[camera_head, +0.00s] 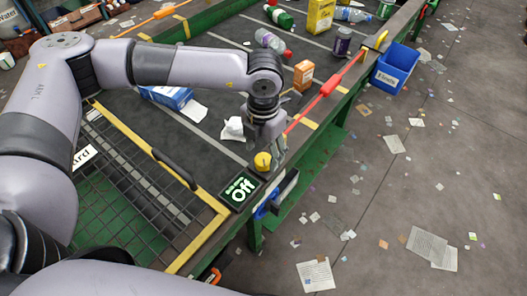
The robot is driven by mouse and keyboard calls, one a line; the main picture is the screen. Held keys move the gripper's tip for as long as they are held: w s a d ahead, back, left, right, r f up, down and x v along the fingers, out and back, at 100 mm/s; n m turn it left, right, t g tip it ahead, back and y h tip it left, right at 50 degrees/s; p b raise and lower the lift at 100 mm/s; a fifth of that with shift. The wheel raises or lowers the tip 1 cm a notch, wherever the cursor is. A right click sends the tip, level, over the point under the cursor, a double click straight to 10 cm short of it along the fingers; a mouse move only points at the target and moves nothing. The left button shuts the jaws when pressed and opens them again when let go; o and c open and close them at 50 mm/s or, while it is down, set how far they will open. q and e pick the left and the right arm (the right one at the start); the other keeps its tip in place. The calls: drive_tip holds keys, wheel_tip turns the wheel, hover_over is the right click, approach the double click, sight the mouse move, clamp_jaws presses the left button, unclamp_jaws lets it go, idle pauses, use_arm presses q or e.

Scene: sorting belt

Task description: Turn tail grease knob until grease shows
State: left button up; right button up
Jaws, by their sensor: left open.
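I see no grease, and no label tells me whether this is the tail grease knob. My right gripper is not in view.
A yellow-edged mesh guard (130,190) covers the belt's near end. A red pull cord (331,84) runs along the right rail. Boxes, bottles and paper lie on the belt (205,55). A blue bin (396,68) hangs outside the rail. Scraps litter the floor.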

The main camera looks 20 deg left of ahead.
sight(264, 159)
use_arm(q)
wheel_tip(264, 159, down, 2)
drive_tip(key=shift+f, duration=0.5)
drive_tip(key=c, duration=1.2)
drive_tip(key=shift+f+b, duration=0.1)
drive_tip(key=shift+b, duration=0.25)
drive_tip(key=m+b, duration=0.5)
drive_tip(key=b, duration=0.3)
drive_tip(key=shift+f+m, duration=0.1)
drive_tip(key=shift+m, duration=0.2)
drive_tip(key=shift+r+m+b, duration=0.25)
drive_tip(key=shift+m+b, duration=0.45)
drive_tip(key=shift+b, duration=0.1)
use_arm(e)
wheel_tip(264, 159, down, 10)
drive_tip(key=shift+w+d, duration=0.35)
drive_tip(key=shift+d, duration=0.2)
use_arm(q)
drive_tip(key=o, duration=1.2)
